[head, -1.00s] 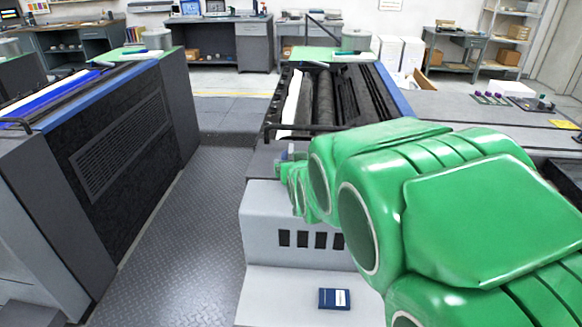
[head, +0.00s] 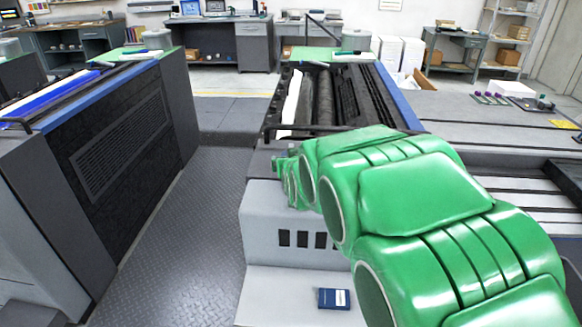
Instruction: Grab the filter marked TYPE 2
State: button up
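My green arm reaches from the lower right toward the grey printing unit in the middle of the head view. Its far end, near the grey housing, is small and turned away, and the fingers of my gripper cannot be made out. No marking TYPE 2 is readable on anything. A small dark blue box with a white label (head: 334,299) lies on the light grey ledge (head: 270,300) below the housing; its print is too small to read. My gripper is apart from this box, above and behind it.
The grey housing (head: 262,215) has several dark slots in its front. The ink unit with rollers (head: 325,100) stands behind it. Another dark unit (head: 120,150) stands at left, with clear metal floor (head: 190,235) between. Purple-topped items (head: 490,97) sit on the right bench.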

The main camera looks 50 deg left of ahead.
jog(key=c, duration=1.1)
jog(key=shift+r, duration=0.6)
notch_tip(320, 180, up, 2)
jog(key=shift+r, duration=0.1)
jog(key=r+v, duration=0.1)
jog(key=v, duration=0.4)
jog(key=r+v, duration=0.1)
jog(key=v, duration=0.5)
jog(key=a+r+v, duration=0.1)
jog(key=v, duration=0.4)
jog(key=shift+w+d+r, duration=0.2)
jog(key=shift+w+r, duration=0.05)
